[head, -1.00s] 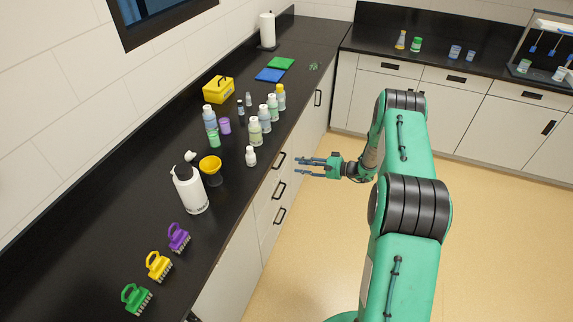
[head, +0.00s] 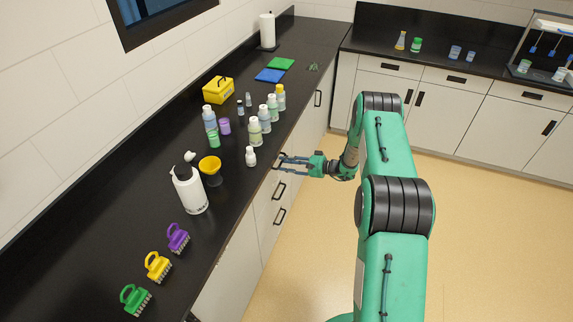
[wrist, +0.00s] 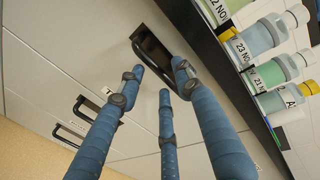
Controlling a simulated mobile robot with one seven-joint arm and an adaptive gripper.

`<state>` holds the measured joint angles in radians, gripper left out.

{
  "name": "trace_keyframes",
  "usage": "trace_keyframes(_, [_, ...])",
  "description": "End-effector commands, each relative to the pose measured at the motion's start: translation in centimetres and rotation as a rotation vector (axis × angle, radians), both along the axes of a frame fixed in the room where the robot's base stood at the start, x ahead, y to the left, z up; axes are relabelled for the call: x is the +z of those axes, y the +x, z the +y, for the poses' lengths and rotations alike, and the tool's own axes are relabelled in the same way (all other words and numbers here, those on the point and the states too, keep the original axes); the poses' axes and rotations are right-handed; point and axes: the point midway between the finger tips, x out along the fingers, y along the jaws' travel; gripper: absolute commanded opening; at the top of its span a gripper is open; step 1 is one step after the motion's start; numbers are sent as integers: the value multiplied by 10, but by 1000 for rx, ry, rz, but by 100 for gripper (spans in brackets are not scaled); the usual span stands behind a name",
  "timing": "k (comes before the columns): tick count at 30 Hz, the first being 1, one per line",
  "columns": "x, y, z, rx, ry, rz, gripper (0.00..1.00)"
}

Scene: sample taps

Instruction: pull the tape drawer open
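A stack of white drawers with black bar handles is set in the cabinet front under the left counter. My gripper (head: 281,161) is at the top handle of this stack, its fingers pointing at the drawer front. In the wrist view the black handle (wrist: 148,44) lies just beyond and between my spread blue fingertips (wrist: 161,78). The fingers are apart and nothing is clamped; whether any finger touches the handle I cannot tell. The drawer front looks flush with the cabinet. No label naming the tape drawer is readable.
Lower handles show below, a middle one (head: 279,190) and a bottom one (head: 280,215). The tan floor (head: 300,265) in front is clear.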

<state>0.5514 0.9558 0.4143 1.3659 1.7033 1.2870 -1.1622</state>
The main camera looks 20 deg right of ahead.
Motion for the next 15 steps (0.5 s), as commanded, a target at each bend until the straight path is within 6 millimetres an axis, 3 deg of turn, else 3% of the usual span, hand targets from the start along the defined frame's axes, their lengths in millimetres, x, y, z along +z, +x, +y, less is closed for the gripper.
trace_keyframes(1, [0, 0, 0, 0, 0, 0, 23])
trace_keyframes(5, [0, 0, 0, 0, 0, 0, 0])
trace_keyframes(15, [0, -2, -2, 0, 0, 0, 0])
